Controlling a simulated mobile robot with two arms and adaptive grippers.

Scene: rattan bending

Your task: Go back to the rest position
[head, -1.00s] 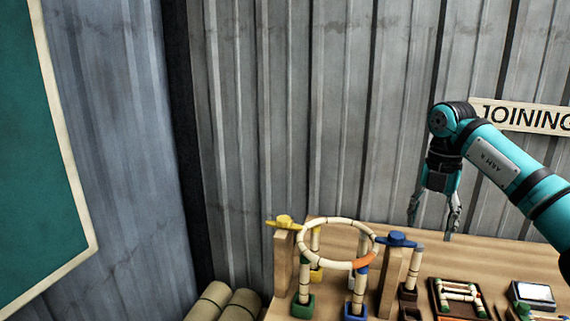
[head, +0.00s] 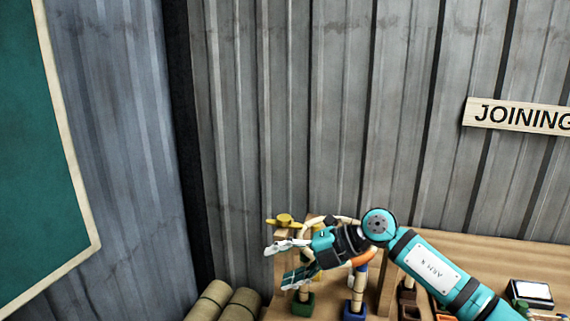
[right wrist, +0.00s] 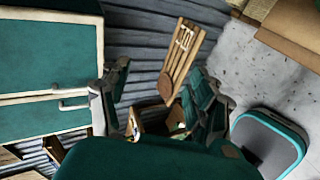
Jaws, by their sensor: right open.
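My right gripper (head: 281,266) is in the head view, low and left of centre, with its fingers spread and pointing left. It is open with nothing between the fingers. Its arm comes in from the lower right. In the right wrist view the two fingers (right wrist: 160,95) are also spread apart. The gripper and wrist cover much of the pale rattan ring (head: 346,219) with its orange section (head: 362,257) on the bench stand; I cannot tell whether they touch it. My left gripper is not in view.
A wooden bench (head: 490,252) runs along the corrugated wall, holding a yellow clamp (head: 284,220), a green-footed post (head: 303,305), a blue-footed post (head: 355,310) and a small screen (head: 531,293). Rolls (head: 213,302) lie at lower left. A JOINING sign (head: 520,115) hangs on the wall. Space above the bench is clear.

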